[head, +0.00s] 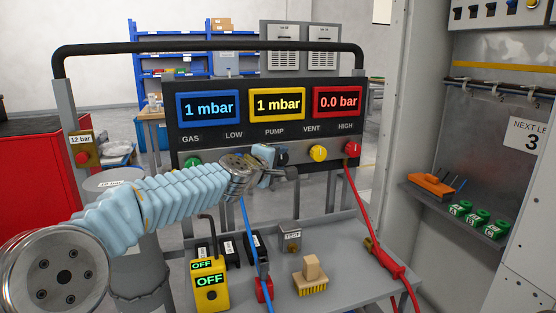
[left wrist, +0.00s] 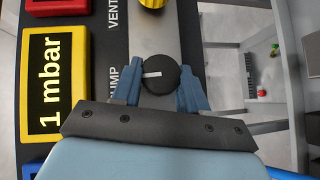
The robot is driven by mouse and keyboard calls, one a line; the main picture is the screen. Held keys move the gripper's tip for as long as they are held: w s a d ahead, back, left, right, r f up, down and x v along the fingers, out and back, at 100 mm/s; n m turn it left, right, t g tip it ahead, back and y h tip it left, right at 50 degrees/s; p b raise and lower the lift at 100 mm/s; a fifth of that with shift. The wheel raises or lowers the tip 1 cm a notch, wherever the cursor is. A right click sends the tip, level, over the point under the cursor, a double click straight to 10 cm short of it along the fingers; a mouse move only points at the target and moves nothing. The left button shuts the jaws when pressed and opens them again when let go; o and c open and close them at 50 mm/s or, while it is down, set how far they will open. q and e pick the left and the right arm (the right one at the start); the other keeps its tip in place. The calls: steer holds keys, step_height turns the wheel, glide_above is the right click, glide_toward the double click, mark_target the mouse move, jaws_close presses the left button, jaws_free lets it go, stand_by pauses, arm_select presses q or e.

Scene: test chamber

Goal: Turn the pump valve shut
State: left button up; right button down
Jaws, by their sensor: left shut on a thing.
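The pump valve is a black round knob (left wrist: 158,74) under the PUMP label, with a white mark. In the left wrist view, the mark points left, toward the label side. My left gripper (left wrist: 159,90) has its blue fingers on both sides of the knob and is shut on it. In the head view, my left gripper (head: 270,156) is at the panel below PUMP and hides most of the knob. The yellow display (head: 277,104) reads 1 mbar. My right gripper is not in view.
The yellow vent knob (head: 318,153) is just right of the pump knob, then the red knob (head: 352,148) with a red hose. A green knob (head: 194,161) is at left.

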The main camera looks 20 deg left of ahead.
arm_select(q)
steer(key=shift+d+m+g+p, duration=0.15)
steer(key=shift+m+g+p, duration=0.15)
steer(key=shift+p, duration=0.25)
steer(key=o, duration=1.1)
steer(key=shift+c, duration=0.2)
